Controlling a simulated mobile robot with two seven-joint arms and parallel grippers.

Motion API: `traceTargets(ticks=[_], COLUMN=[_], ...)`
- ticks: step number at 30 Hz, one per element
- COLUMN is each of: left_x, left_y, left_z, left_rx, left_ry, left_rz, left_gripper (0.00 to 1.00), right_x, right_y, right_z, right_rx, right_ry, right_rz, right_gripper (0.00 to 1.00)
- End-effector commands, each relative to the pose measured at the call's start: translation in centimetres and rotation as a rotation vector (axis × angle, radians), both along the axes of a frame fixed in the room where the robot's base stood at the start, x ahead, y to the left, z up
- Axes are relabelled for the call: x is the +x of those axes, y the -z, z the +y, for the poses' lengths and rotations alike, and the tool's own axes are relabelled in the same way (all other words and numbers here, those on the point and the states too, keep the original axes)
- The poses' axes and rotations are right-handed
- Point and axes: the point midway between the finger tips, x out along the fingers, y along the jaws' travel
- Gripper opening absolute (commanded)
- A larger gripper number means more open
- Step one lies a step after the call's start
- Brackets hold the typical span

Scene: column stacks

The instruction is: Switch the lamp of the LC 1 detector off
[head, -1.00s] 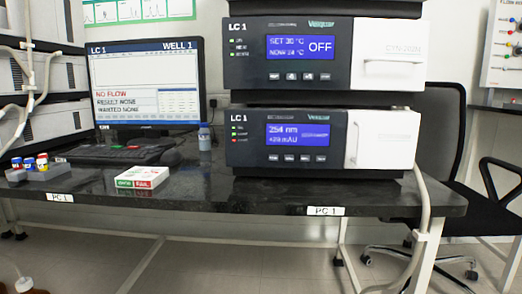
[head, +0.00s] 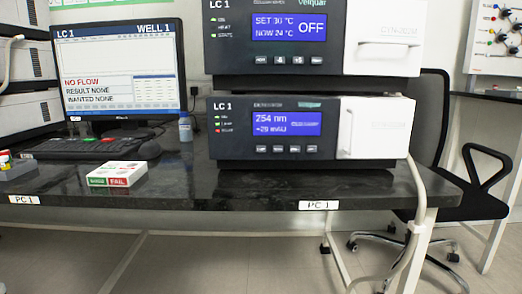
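The LC 1 detector (head: 232,158) is the lower module of the stack on the bench. Its blue screen (head: 280,123) reads 254 nm and a second line of about +29 mAU. Neither of my grippers is in view.
A monitor (head: 120,107) marked LC 1 shows NO FLOW. A keyboard (head: 92,147), a small bottle (head: 185,128) and a white box with PASS/FAIL-like green and red labels (head: 122,172) stand left of the detector. The bench front (head: 240,189) is clear. A chair (head: 430,130) stands at right.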

Motion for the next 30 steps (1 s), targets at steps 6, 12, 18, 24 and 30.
traceTargets(ticks=[6,12,18,24,30], left_x=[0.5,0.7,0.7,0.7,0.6], left_y=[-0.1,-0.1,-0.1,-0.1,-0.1], left_z=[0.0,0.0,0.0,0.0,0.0], left_rx=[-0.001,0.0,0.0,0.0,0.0], left_ry=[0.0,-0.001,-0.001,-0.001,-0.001], left_rz=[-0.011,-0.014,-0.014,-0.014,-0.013], left_gripper=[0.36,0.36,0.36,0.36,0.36], right_x=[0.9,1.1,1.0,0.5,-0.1], right_y=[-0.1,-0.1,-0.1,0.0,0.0], right_z=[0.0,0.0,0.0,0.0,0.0], right_rx=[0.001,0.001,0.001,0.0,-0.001], right_ry=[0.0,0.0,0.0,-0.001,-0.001], right_rz=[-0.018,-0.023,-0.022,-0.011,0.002], right_gripper=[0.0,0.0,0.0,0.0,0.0])
